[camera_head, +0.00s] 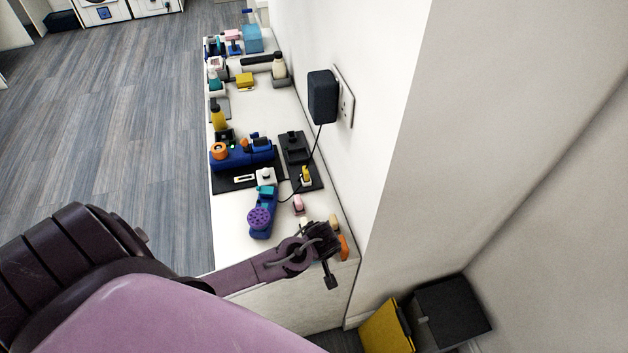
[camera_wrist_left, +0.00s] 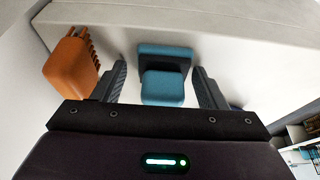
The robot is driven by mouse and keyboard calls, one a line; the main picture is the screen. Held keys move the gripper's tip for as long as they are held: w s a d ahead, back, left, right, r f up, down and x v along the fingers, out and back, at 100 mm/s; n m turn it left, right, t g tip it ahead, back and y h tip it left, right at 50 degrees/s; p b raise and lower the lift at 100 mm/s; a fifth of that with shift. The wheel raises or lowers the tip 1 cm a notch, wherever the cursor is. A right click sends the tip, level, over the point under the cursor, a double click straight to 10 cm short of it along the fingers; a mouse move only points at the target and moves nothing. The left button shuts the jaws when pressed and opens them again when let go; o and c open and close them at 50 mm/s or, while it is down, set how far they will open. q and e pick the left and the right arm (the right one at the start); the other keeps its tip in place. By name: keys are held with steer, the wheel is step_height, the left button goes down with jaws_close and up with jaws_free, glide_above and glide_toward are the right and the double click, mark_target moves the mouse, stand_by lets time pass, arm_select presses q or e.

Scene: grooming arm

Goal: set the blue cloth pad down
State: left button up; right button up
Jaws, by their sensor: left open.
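In the left wrist view a blue cloth pad (camera_wrist_left: 163,88), with a wider blue part (camera_wrist_left: 165,52) behind its front block, lies on the pale counter top. My left gripper (camera_wrist_left: 158,72) is open, with one finger on each side of the pad and a visible gap on both sides. In the head view my left gripper (camera_head: 328,258) is over the near right end of the counter. I cannot make out the pad there. My right gripper is not in view.
An orange toothed piece (camera_wrist_left: 72,66) lies just left of the left finger. In the head view the narrow counter (camera_head: 232,215) holds a purple-headed tool (camera_head: 262,217), a dark blue device (camera_head: 240,158) and several small items. A wall with a black plug (camera_head: 322,97) borders it on the right.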

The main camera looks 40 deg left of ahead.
arm_select(q)
steer(key=shift+s+a+f, duration=0.15)
steer(key=shift+s+f, duration=0.05)
steer(key=shift+s, duration=0.1)
steer(key=v, duration=1.3)
steer(key=shift+w+r+b, duration=0.3)
steer(key=shift+w+b, duration=0.05)
steer(key=shift+b, duration=0.05)
steer(key=shift+a, duration=0.15)
